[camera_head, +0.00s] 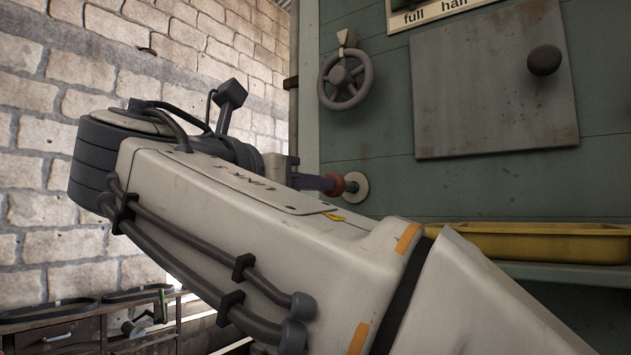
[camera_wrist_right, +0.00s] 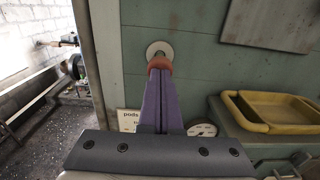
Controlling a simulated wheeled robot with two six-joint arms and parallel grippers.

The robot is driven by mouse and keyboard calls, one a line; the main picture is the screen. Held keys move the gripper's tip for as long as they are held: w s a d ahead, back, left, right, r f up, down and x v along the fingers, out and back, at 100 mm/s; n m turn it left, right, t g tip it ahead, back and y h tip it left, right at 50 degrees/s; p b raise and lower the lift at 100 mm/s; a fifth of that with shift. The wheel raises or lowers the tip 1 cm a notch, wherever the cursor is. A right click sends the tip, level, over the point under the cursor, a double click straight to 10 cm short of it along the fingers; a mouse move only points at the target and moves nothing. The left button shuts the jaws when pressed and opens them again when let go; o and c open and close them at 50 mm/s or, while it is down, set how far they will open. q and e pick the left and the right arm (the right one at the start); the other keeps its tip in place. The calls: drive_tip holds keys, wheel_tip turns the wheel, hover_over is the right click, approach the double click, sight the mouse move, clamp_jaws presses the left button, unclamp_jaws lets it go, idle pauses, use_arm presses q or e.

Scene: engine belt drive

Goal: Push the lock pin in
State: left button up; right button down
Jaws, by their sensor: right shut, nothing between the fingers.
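The lock pin (camera_head: 338,182) has a red round knob and sits in a pale round plate (camera_head: 356,188) on the green panel. In the right wrist view the red knob (camera_wrist_right: 159,63) stands just in front of its plate (camera_wrist_right: 160,47), with a little of the shaft showing between them. My right gripper (camera_head: 325,183) is shut and empty, pointing at the panel. Its purple fingertips (camera_wrist_right: 158,77) are at the knob's front face and seem to touch it. My right arm hides much of the middle of the head view. My left gripper is not in view.
A grey handwheel (camera_head: 342,80) is above the pin. A grey plate with a dark knob (camera_head: 544,61) is to the right. A yellow tray (camera_head: 560,243) rests on a ledge at lower right. A round gauge (camera_wrist_right: 203,129) shows below.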

drive_tip(key=x, duration=0.4)
drive_tip(key=shift+p, duration=0.35)
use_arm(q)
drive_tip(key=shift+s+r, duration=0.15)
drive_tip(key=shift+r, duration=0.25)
use_arm(e)
drive_tip(key=shift+r, duration=0.1)
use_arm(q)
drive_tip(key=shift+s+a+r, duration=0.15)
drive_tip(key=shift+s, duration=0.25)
use_arm(e)
drive_tip(key=v, duration=1.4)
